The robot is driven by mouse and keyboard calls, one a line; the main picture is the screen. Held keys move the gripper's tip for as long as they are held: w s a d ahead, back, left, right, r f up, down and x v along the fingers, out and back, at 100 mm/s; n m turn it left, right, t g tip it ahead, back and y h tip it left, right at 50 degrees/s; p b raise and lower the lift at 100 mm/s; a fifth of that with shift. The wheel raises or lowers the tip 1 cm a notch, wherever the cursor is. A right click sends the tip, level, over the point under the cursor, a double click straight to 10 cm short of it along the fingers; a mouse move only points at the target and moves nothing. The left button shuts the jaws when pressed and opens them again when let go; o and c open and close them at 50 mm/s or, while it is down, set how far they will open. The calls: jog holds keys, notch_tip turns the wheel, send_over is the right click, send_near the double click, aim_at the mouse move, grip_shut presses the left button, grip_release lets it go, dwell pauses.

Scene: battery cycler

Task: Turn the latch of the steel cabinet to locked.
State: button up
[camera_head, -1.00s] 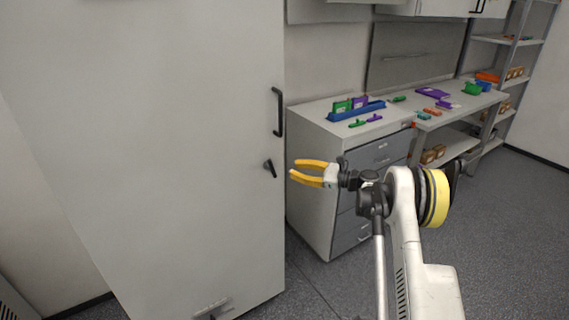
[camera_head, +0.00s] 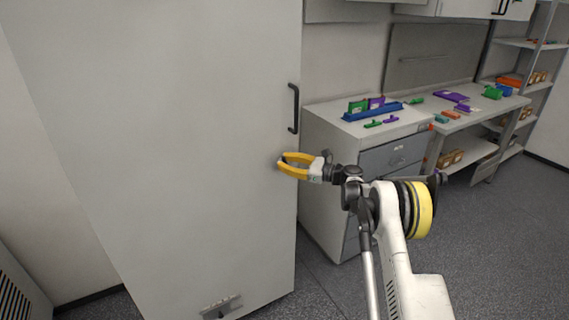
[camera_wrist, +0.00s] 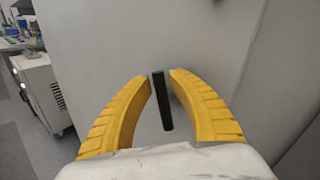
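The tall pale grey steel cabinet (camera_head: 180,150) fills the left of the head view. Its black latch (camera_wrist: 161,100) shows in the wrist view as a narrow dark bar, almost upright in the picture with a slight tilt. My gripper (camera_head: 281,163) has yellow curved fingers and is at the cabinet door, below the door handle. In the wrist view my gripper (camera_wrist: 160,77) is open, with the latch between its two fingers and a narrow gap on each side. In the head view the fingers mostly hide the latch.
A black door handle (camera_head: 294,108) is above my gripper. A drawer unit (camera_head: 330,185) stands right of the cabinet, with a blue tray (camera_head: 372,114) and small coloured items on top. Shelving is at the far right. Open floor (camera_head: 490,240) lies to the right.

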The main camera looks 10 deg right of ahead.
grip_shut()
jog(key=n+h, duration=0.1)
jog(key=n+g, duration=0.1)
jog(key=shift+s+a+n+h, duration=0.1)
jog(key=shift+a+n+h, duration=0.2)
jog(key=shift+h, duration=0.1)
jog(key=shift+a+f+n+h+p, duration=0.15)
jog(key=shift+n+h+p, duration=0.1)
jog(key=shift+n+h, duration=0.2)
jog(key=shift+a+f+n+h+p, duration=0.1)
jog(key=shift+n+h+p, duration=0.1)
jog(key=shift+n+h, duration=0.2)
jog(key=n+h, duration=0.2)
jog(key=shift+s+a+f+n+h, duration=0.15)
jog(key=shift+a+f+n+h, duration=0.05)
jog(key=shift+f+n+h, duration=0.4)
jog(key=shift+n+h, duration=0.35)
jog(key=shift+h, duration=0.1)
jog(key=shift+f+n+h, duration=0.2)
jog(key=shift+n+h, duration=0.3)
jog(key=shift+h, duration=0.1)
